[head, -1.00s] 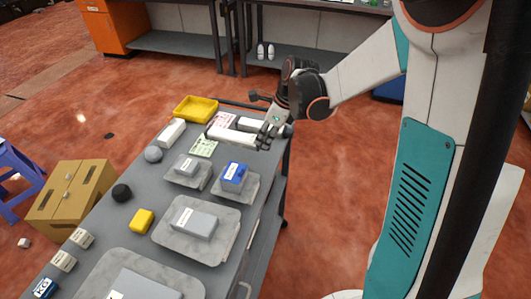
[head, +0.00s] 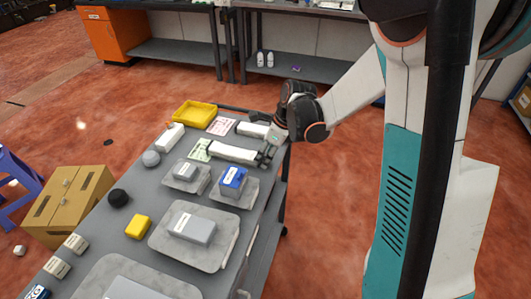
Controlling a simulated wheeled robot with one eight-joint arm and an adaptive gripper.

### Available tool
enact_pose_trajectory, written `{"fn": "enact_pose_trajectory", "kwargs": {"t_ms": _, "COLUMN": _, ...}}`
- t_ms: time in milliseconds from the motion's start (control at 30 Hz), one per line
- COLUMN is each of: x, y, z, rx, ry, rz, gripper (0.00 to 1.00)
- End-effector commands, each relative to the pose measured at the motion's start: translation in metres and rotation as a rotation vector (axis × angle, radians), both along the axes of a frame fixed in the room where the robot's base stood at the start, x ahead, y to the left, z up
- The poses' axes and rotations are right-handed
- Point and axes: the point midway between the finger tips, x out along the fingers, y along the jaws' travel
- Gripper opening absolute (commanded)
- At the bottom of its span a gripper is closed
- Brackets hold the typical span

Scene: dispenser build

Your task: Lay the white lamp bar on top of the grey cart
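The white lamp bar (head: 231,152) lies nearly level, low over the far part of the grey cart (head: 153,196) or on it; I cannot tell whether it touches. My gripper (head: 264,155) is at the bar's right end and appears shut on it; the fingers are small and partly hidden. A second white bar-like piece (head: 252,130) is just behind, close to my gripper.
A green card (head: 198,150), a pink card (head: 221,126), a yellow tray (head: 195,113) and a white box (head: 170,137) are around the bar. A blue box (head: 232,180) and a grey box (head: 193,227) stand nearer on grey plates.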

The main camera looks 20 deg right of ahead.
Motion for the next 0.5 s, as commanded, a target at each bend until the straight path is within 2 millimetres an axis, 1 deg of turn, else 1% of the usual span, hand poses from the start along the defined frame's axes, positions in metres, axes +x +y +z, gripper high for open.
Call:
{"fn": "enact_pose_trajectory", "kwargs": {"t_ms": 167, "x": 0.0, "y": 0.0, "z": 0.001, "rx": 0.0, "ry": 0.0, "rz": 0.0, "gripper": 0.45}}
{"fn": "enact_pose_trajectory", "kwargs": {"t_ms": 267, "x": -0.001, "y": -0.001, "z": 0.005, "rx": 0.001, "ry": 0.0, "rz": -0.001, "gripper": 0.45}}
{"fn": "enact_pose_trajectory", "kwargs": {"t_ms": 367, "x": -0.003, "y": -0.004, "z": 0.017, "rx": 0.001, "ry": 0.0, "rz": -0.001, "gripper": 0.45}}
{"fn": "enact_pose_trajectory", "kwargs": {"t_ms": 500, "x": -0.01, "y": -0.011, "z": 0.043, "rx": 0.001, "ry": 0.0, "rz": -0.002, "gripper": 0.45}}
